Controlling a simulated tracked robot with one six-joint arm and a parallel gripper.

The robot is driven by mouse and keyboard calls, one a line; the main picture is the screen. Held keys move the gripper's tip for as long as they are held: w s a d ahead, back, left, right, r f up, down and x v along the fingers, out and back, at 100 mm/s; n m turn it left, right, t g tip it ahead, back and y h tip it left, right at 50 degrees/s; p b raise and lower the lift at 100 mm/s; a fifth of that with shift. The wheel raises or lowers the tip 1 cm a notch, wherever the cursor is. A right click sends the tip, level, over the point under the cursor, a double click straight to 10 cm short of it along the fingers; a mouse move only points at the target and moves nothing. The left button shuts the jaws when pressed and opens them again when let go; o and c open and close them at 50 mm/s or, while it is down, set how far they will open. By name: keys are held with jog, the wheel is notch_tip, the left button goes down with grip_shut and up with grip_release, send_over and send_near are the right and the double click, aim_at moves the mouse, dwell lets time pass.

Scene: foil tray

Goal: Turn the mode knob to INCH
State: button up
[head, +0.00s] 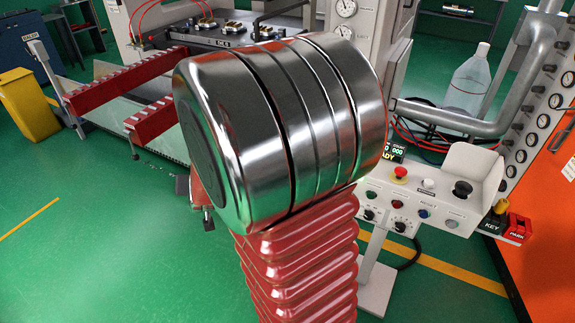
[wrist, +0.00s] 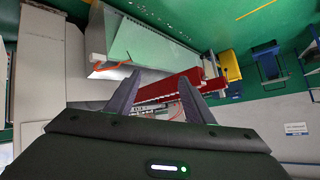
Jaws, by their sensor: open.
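The control panel (head: 382,187) stands on a pedestal at the lower right of the head view. Two small black knobs sit on its lower row, a left one (head: 369,215) and a right one (head: 399,227). Their labels are too small to read, so I cannot tell which is the mode knob or where it points. My gripper (wrist: 160,76) is open and empty in the wrist view, its two dark fingers apart and no knob between them. In the head view my large silver arm joint hides most of the gripper, which is left of the panel and away from it.
The panel also carries a red mushroom button (head: 400,171), a black mushroom button (head: 462,188) and several coloured buttons. A red-toothed rail (head: 125,82) and yellow bin (head: 28,105) stand left. An orange cabinet (head: 545,255) bounds the right. Green floor is free at lower left.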

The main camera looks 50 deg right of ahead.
jog(key=s+d+f+m+g+h, duration=0.1)
jog(key=s+d+f+m+h, duration=0.2)
jog(key=d+f, duration=0.45)
jog(key=s+d+f+m+g+h, duration=0.2)
jog(key=s+d+f+h, duration=0.2)
jog(key=d, duration=0.6)
jog(key=s+d+f+m+g+h, duration=0.1)
jog(key=s+d+f+g+h, duration=0.1)
jog(key=s, duration=0.7)
jog(key=s+d+f+m+g+h, duration=0.1)
jog(key=s+d+f+h, duration=0.3)
jog(key=s, duration=0.5)
jog(key=shift+d+f+m+g, duration=0.4)
jog(key=shift+d+f+g, duration=0.1)
jog(key=shift+f+g, duration=0.25)
jog(key=shift+r, duration=0.1)
jog(key=w+d, duration=0.1)
jog(key=d, duration=1.2)
jog(key=shift+w+d, duration=0.35)
jog(key=shift+w, duration=0.05)
jog(key=shift+c, duration=0.3)
